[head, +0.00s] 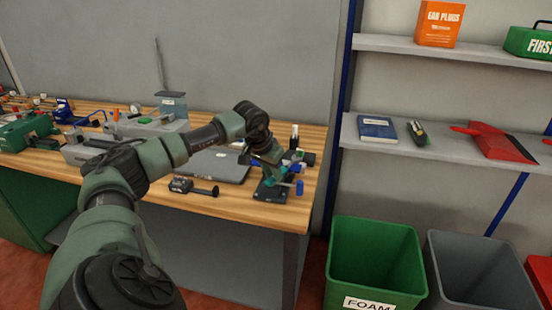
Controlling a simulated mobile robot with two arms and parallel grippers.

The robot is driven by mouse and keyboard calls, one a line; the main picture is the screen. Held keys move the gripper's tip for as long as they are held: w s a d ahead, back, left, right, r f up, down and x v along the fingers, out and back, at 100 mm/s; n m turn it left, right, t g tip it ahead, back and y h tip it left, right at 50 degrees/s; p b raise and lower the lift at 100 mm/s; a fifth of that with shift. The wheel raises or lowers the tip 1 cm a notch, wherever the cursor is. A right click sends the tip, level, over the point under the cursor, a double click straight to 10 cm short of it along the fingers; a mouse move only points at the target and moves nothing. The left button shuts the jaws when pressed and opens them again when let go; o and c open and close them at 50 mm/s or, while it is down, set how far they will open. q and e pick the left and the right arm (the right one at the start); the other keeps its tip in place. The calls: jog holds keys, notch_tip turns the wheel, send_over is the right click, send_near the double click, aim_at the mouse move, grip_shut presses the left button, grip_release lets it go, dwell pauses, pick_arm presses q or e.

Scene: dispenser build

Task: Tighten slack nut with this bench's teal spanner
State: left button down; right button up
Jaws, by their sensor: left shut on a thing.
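My left gripper (269,172) reaches over the right end of the wooden workbench (235,205), pointing down. It is shut on a small teal thing, which seems to be the teal spanner (270,180), just above a dark flat fixture (268,193). The spanner's shape is mostly hidden by the gripper and too small to make out. I cannot tell whether it touches the fixture. The slack nut cannot be made out; small dark and blue parts crowd this spot. My right gripper is not in view.
A closed laptop (215,166) and a dark hand tool (194,187) lie left of the fixture. A blue cylinder (299,187) stands right of it. Green (375,250) and grey (480,265) bins stand on the floor to the right, below shelves. The bench's front right is clear.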

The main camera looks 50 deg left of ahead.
aim_at(269, 185)
pick_arm(q)
jog(key=shift+a, duration=0.3)
jog(key=shift+d, duration=0.15)
jog(key=shift+w+d+n+p, duration=0.1)
jog(key=shift+d+n+p, duration=0.2)
jog(key=shift+d+n, duration=0.15)
dwell(0.4)
jog(key=shift+s, duration=0.35)
jog(key=shift+s+d+b, duration=0.3)
jog(key=shift+s+b, duration=0.25)
jog(key=shift+s, duration=0.25)
jog(key=shift+s+d+b, duration=0.3)
jog(key=shift+s+b, duration=0.25)
jog(key=shift+s, duration=0.25)
